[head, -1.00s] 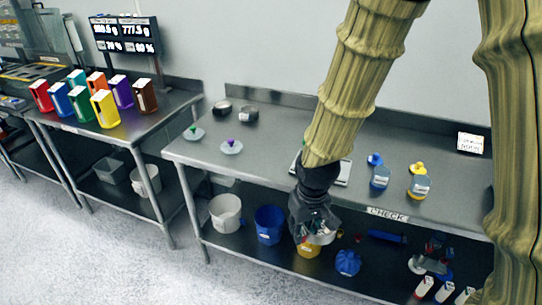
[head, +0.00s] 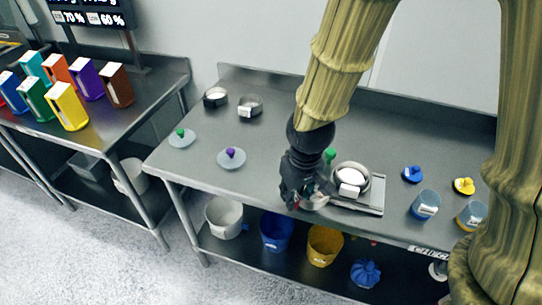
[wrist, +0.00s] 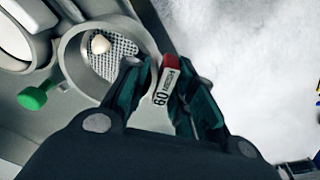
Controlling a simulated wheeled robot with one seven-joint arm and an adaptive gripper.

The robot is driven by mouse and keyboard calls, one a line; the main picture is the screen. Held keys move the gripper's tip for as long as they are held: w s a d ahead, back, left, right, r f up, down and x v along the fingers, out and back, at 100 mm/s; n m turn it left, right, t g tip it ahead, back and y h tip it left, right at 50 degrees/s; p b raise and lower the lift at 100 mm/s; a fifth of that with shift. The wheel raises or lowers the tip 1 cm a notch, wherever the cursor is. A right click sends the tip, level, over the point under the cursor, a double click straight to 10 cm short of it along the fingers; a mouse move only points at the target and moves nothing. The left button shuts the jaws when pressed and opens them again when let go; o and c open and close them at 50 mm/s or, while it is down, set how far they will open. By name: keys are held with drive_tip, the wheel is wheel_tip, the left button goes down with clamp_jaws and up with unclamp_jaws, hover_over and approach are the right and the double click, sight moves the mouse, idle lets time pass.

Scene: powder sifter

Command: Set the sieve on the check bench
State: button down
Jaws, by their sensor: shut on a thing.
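My gripper (head: 308,201) is at the front edge of the check bench (head: 290,120), which has a partly visible CHECK label (head: 430,250). It is shut on the sieve's tag, marked 60 with a red end. In the wrist view the tag is between my fingertips (wrist: 163,95). The sieve (wrist: 126,46) is a round metal ring with mesh, and a small pale ball lies in it. My fingers cover part of its ring. In the head view my gripper mostly hides the sieve. I cannot tell whether it touches the bench.
Right of my gripper, a metal pan of white powder (head: 349,173) sits on a scale (head: 370,208), close to the sieve. A green knob (head: 329,155) is behind. Two metal rings (head: 249,105) stand back left. Knobbed lids (head: 231,158) lie left. Jars (head: 425,205) stand right. Bench centre-back is clear.

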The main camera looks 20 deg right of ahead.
drive_tip(key=shift+w+a+r+p, duration=0.15)
drive_tip(key=shift+w+a+p, duration=0.15)
drive_tip(key=shift+w, duration=0.3)
drive_tip(key=shift+w+a+r+p, duration=0.1)
drive_tip(key=shift+w+a+p, duration=0.15)
drive_tip(key=shift+w, duration=0.35)
drive_tip(key=w+p, duration=0.1)
drive_tip(key=w, duration=0.2)
drive_tip(key=w+a+f, duration=0.1)
drive_tip(key=w, duration=0.3)
drive_tip(key=w+a+p, duration=0.1)
drive_tip(key=w, duration=0.2)
drive_tip(key=shift+w+a+f+p, duration=0.15)
drive_tip(key=shift+a+f+p, duration=0.05)
drive_tip(key=shift+p, duration=0.15)
drive_tip(key=shift+w+a+r, duration=0.15)
drive_tip(key=shift+w+a, duration=0.1)
drive_tip(key=shift+w, duration=0.15)
drive_tip(key=shift+w+a+f+p, duration=0.15)
drive_tip(key=shift+w+f+p, duration=0.2)
drive_tip(key=shift+w, duration=0.2)
drive_tip(key=shift+s+f+p, duration=0.25)
drive_tip(key=shift+f+p, duration=0.2)
drive_tip(key=shift+f, duration=0.4)
drive_tip(key=shift+w+f, duration=0.2)
drive_tip(key=shift+f, duration=0.65)
drive_tip(key=shift+s, duration=0.2)
